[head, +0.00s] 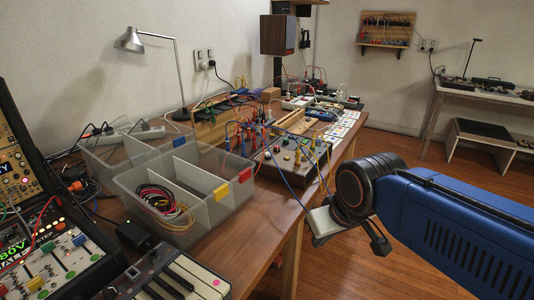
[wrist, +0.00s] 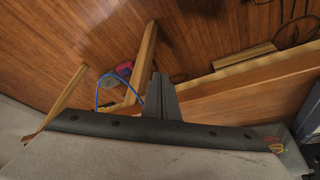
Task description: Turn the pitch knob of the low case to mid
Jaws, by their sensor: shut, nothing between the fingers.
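A low, wood-sided case (head: 318,183) with small coloured knobs and patch cables lies on the table, left of my arm in the head view. It looks like the low case, but its labels are too small to read, so I cannot tell which knob is pitch or how it is set. My gripper (wrist: 160,92) is shut and empty in the wrist view, pointing over the floor and the wooden table edge. No knob shows in the wrist view.
Clear bins (head: 180,230) with cables stand left of the case on the table (head: 262,226). A taller case (head: 60,250) and a small keyboard (head: 165,284) are nearer. A blue cable (head: 289,186) hangs over the table edge. Open floor (head: 400,142) lies right of the table.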

